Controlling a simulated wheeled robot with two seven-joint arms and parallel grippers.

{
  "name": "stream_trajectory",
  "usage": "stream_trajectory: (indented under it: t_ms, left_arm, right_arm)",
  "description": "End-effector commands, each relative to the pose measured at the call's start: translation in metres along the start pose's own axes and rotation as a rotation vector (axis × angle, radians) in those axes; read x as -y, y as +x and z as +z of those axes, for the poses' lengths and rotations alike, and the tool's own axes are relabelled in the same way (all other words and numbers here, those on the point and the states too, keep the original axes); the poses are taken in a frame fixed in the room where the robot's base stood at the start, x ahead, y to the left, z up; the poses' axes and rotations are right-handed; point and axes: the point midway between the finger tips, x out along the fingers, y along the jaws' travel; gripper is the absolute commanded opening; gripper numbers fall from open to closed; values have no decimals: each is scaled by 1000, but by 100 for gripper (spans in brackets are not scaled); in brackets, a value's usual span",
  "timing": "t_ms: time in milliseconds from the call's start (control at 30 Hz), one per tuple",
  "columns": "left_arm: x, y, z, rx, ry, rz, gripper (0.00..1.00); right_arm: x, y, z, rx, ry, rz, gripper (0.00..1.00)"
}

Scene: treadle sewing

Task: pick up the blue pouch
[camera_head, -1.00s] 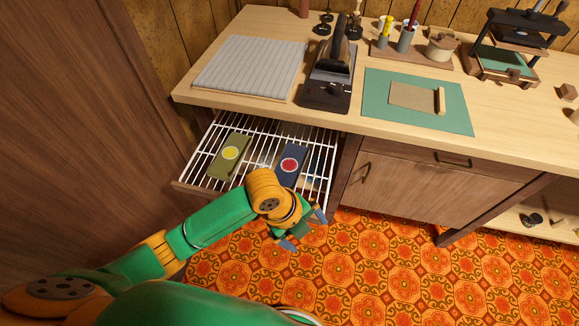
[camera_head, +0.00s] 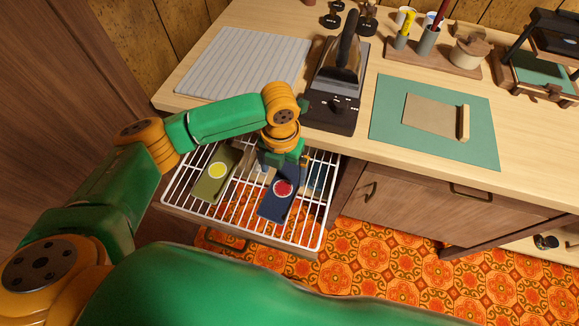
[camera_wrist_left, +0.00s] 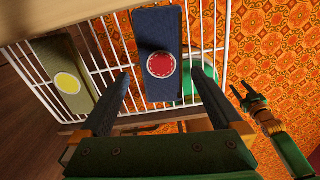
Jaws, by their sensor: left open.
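The blue pouch (camera_head: 272,210), dark blue with a red round patch, lies on the white wire rack (camera_head: 317,225) below the bench top. It also shows in the left wrist view (camera_wrist_left: 157,28). My left gripper (camera_head: 283,164) is open and empty over the pouch's far end, hiding part of it. In the left wrist view its fingers appear on either side of the pouch's near part; whether they are at its height I cannot tell. My right gripper (camera_wrist_left: 243,92) shows small at the right of the left wrist view, its fingers apart, away from the pouch.
An olive pouch (camera_head: 209,185) with a yellow patch lies left of the blue one on the rack. The bench top above holds a grey ribbed mat (camera_head: 243,65), a black press (camera_head: 334,92) and a green mat (camera_head: 385,125). A wooden cabinet (camera_head: 405,205) stands right of the rack.

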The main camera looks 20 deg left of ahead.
Motion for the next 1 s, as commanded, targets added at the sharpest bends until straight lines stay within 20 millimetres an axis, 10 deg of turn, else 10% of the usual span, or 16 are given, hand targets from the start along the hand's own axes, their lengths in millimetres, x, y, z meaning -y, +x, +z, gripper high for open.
stream_trajectory:
  t_ms: [400, 667, 900, 1000]
  left_arm:
    - [1, 65, 4, -2, 3, 2, 100]
    - [1, 71, 5, 1, 3, 1, 100]
    - [1, 71, 5, 1, 2, 1, 41]
    - [1, 70, 5, 1, 2, 1, 36]
  right_arm:
    - [0, 10, 6, 9, 0, 0, 50]
    - [0, 9, 5, 9, 0, 1, 50]
    - [0, 9, 5, 8, 0, 1, 50]
    - [0, 9, 5, 7, 0, 1, 50]
